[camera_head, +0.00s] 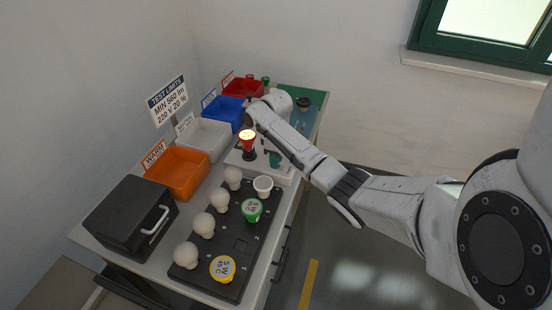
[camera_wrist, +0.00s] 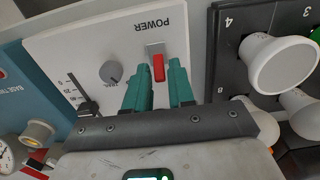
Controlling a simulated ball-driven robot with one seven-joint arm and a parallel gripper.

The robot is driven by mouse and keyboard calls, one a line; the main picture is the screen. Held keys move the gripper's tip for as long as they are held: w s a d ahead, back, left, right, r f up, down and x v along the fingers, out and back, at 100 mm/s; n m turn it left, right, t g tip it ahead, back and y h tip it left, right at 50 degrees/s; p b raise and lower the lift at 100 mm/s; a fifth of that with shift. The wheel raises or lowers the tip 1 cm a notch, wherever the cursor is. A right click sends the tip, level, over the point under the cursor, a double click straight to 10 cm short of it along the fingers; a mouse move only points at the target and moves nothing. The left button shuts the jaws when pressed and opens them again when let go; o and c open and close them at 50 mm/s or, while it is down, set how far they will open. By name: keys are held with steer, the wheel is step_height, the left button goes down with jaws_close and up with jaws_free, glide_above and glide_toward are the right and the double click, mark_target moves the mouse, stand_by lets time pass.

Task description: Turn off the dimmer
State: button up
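The white control panel (camera_wrist: 75,42) fills much of the wrist view, with POWER printed upside down on it. A red rocker switch (camera_wrist: 158,68) sits in a plate beside that word. A round grey knob (camera_wrist: 111,72) and a dark lever-like part (camera_wrist: 86,104) beside a numbered scale are further left; which is the dimmer, I cannot tell. My gripper (camera_wrist: 161,72) has its teal fingers apart and empty, with the red switch showing between their tips; contact is unclear. In the head view, a lit bulb (camera_head: 247,136) glows in a holder on the white unit, and my gripper (camera_head: 275,159) is right beside it.
A dark tray (camera_head: 240,243) with white bulbs and coloured-label pieces lies in front. Orange (camera_head: 177,174), white (camera_head: 203,138), blue (camera_head: 222,108) and red (camera_head: 242,88) bins line the wall side. A black case (camera_head: 130,215) stands at the left. Open floor is right of the bench.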

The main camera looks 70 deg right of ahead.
mark_target(288, 170)
jaws_close()
steer(key=shift+r, duration=0.1)
steer(key=shift+s+r+t+p, duration=0.1)
steer(key=shift+s+t+p, duration=0.15)
steer(key=shift+t+p, duration=0.35)
steer(key=shift+s+t+p, duration=0.25)
steer(key=shift+t+p, duration=0.2)
steer(key=shift+t, duration=0.25)
steer(key=t, duration=0.1)
steer(key=s+t, duration=0.1)
steer(key=shift+d+t, duration=0.1)
steer(key=shift+t, duration=0.2)
steer(key=t+b, duration=0.1)
steer(key=t, duration=0.1)
steer(key=s+f+t+b, duration=0.1)
steer(key=t+b, duration=0.1)
steer(key=shift+s+d+y, duration=0.1)
steer(key=shift+s+y, duration=0.1)
steer(key=shift+y, duration=0.1)
steer(key=t+b, duration=0.2)
steer(key=b, duration=0.1)
steer(key=shift+s+f+t, duration=0.1)
steer(key=shift+s+t, duration=0.25)
steer(key=shift+t, duration=0.05)
steer(key=shift+o, duration=1.6)
jaws_free()
